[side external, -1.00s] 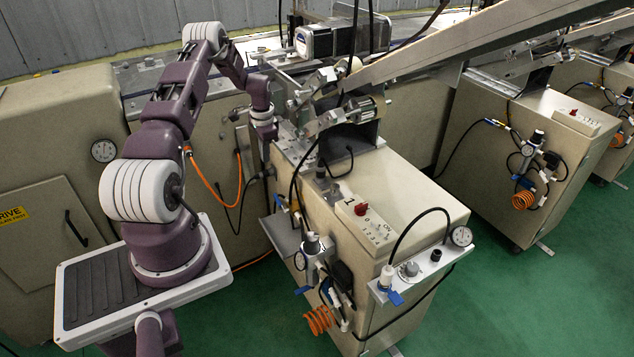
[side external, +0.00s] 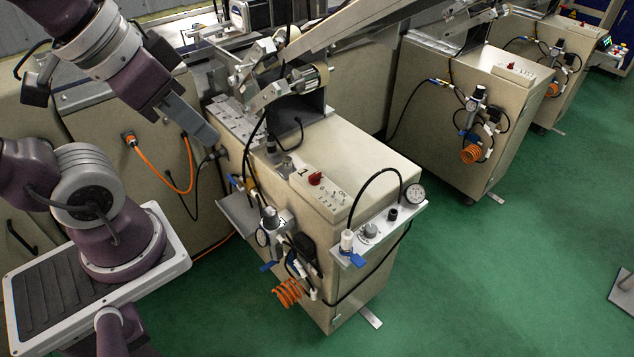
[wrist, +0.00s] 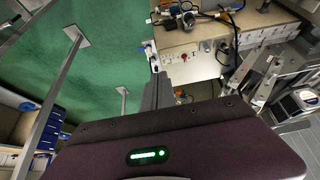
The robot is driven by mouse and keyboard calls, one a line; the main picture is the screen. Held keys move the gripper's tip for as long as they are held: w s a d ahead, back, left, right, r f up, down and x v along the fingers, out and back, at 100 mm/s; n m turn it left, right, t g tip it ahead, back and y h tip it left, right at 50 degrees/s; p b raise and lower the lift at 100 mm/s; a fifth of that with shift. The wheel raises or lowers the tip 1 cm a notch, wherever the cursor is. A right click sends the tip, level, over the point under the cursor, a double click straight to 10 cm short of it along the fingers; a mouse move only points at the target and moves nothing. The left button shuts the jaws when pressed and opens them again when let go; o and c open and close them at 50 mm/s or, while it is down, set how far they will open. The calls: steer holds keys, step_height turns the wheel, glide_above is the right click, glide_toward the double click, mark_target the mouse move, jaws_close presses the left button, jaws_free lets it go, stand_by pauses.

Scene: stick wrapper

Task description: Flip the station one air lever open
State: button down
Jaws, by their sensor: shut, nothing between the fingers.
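The station one cabinet (side external: 345,160) carries the number 1 and a red switch on top. A blue lever (side external: 352,259) hangs under the metal bracket (side external: 400,222) at its front right corner. My gripper (side external: 208,136) is shut and empty, left of the cabinet and apart from both levers. My gripper also shows in the wrist view (wrist: 157,84), pointing towards a cabinet face with a red switch.
An orange coiled hose (side external: 288,293) hangs below the regulator. Slanted machine parts (side external: 290,85) rise behind the cabinet. Green floor (side external: 480,270) is clear to the right.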

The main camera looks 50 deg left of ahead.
steer(key=w+a+f+g+y, duration=0.2)
steer(key=w+a, duration=0.6)
steer(key=w, duration=0.3)
steer(key=g, duration=0.4)
glide_above(231, 177)
steer(key=d, duration=0.4)
step_height(231, 177, down, 29)
steer(key=shift+y, duration=0.4)
steer(key=x, duration=1.4)
steer(key=shift+w+d+f, duration=0.2)
steer(key=shift+w, duration=0.05)
steer(key=shift+a, duration=0.1)
